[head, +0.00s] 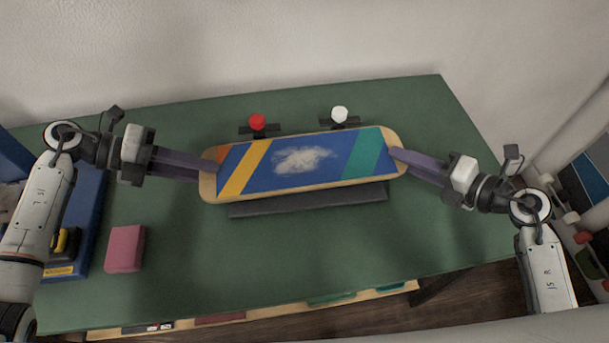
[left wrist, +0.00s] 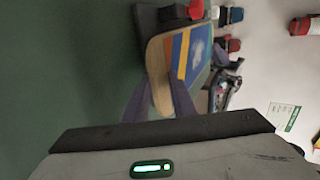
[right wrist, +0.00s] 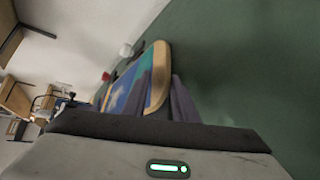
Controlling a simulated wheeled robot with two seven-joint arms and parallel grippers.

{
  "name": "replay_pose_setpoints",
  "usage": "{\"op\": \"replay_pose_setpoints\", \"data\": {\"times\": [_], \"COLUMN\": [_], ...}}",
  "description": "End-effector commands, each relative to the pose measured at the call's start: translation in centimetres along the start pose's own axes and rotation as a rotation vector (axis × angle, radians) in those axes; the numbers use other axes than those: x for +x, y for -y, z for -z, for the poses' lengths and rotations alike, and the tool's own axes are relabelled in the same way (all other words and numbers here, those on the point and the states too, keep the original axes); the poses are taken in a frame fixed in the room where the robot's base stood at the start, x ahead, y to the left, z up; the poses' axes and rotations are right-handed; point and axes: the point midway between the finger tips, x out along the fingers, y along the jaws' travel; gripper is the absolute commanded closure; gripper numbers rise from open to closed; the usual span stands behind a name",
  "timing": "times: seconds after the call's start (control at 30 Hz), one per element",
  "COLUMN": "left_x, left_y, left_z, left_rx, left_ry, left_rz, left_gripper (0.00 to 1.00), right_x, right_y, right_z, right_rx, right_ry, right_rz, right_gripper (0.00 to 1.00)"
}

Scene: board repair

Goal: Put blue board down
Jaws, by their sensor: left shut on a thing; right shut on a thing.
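The blue board (head: 262,178) has yellow, teal and orange stripes, a pale scuffed patch in its middle and bare wooden ends. The board also shows in the left wrist view (left wrist: 183,60) and the right wrist view (right wrist: 130,90). I cannot tell whether its underside touches the bar.
A red knob (head: 257,121) and a white knob (head: 339,114) on dark mounts stand behind the board. A pink block (head: 126,249) and a blue tray (head: 87,220) are at the left. The green table (head: 270,270) is clear in front.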

Motion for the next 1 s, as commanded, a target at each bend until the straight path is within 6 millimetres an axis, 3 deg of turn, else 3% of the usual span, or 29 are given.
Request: {"op": "replay_pose_setpoints", "data": {"times": [0.07, 0.1, 0.2, 0.57, 1.0], "left_x": [0.8, 0.6, 0.5, -0.3, -8.7], "left_y": [-0.2, -0.1, -0.1, -0.3, -0.3], "left_z": [0.1, 0.2, 0.1, 0.0, 0.0], "left_rx": [0.013, 0.011, 0.009, 0.002, 0.005], "left_ry": [-0.007, -0.008, -0.006, 0.0, -0.001], "left_rz": [0.009, 0.006, 0.005, -0.001, -0.001], "left_gripper": [1.0, 0.72, 0.58, 0.58, 0.58], "right_x": [0.5, 0.4, 0.4, 0.3, 0.2], "right_y": [0.3, 0.2, 0.2, 0.3, 0.3], "right_z": [0.8, 0.8, 0.7, 0.4, 0.3], "right_rx": [-0.005, -0.005, -0.003, -0.001, -0.001], "right_ry": [-0.013, -0.015, -0.013, -0.006, -0.004], "right_rz": [-0.007, -0.004, -0.003, -0.001, -0.001], "right_gripper": [1.0, 0.69, 0.56, 0.56, 0.56]}}
